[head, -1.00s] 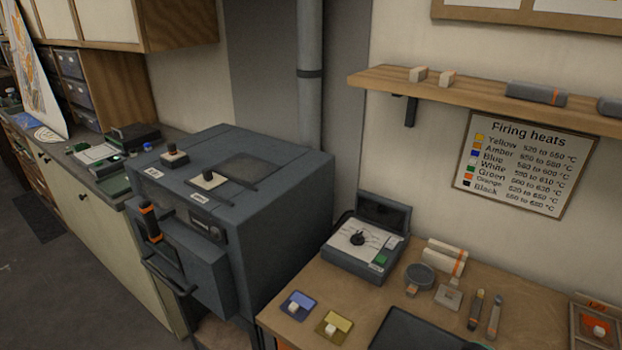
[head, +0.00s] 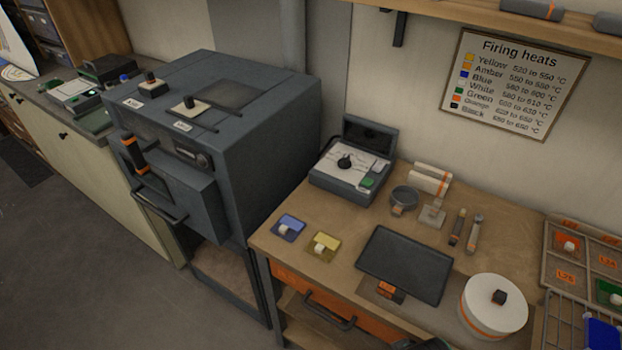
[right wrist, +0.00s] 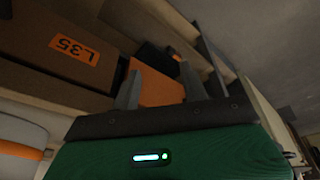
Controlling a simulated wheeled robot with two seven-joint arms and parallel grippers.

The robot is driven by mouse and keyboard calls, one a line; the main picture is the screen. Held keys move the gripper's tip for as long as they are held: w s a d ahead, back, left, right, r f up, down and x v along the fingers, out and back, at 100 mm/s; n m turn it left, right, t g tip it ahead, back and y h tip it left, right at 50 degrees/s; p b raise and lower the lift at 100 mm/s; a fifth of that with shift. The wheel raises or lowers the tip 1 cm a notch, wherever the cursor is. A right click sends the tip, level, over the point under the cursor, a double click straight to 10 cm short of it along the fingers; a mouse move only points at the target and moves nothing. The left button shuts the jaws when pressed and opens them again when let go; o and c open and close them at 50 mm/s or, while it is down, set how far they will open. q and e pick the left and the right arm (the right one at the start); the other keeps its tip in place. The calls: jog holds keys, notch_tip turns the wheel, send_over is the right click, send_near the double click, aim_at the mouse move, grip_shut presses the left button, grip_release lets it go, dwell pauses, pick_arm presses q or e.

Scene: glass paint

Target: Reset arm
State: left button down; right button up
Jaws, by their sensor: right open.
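My right gripper (right wrist: 161,88) shows in the right wrist view, its two grey fingers apart with nothing held between them. An orange surface lies behind the fingers. In the head view only a small dark and green piece shows at the bottom edge, below the bench; I cannot tell if it is part of my right arm. My left gripper is in neither view.
The kiln (head: 235,130) stands left of the wooden bench (head: 290,257). On the bench are a controller box (head: 350,175), a dark plate (head: 405,262), a white round pot (head: 492,306) and a compartment tray (head: 548,262). Grey floor is clear at front left.

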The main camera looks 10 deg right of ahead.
jog(key=s+f+g, duration=0.1)
jog(key=s+f, duration=0.1)
jog(key=f, duration=1.2)
jog(key=s+f, duration=0.3)
jog(key=f, duration=1)
jog(key=s+d+f, duration=0.1)
jog(key=s+f, duration=0.7)
jog(key=s+d+f+g, duration=0.1)
jog(key=s+d+f, duration=0.1)
jog(key=s+f, duration=0.6)
jog(key=shift+s+d+b, duration=0.3)
jog(key=shift+s+b, duration=0.1)
jog(key=shift+c, duration=0.9)
jog(key=shift+s, duration=0.1)
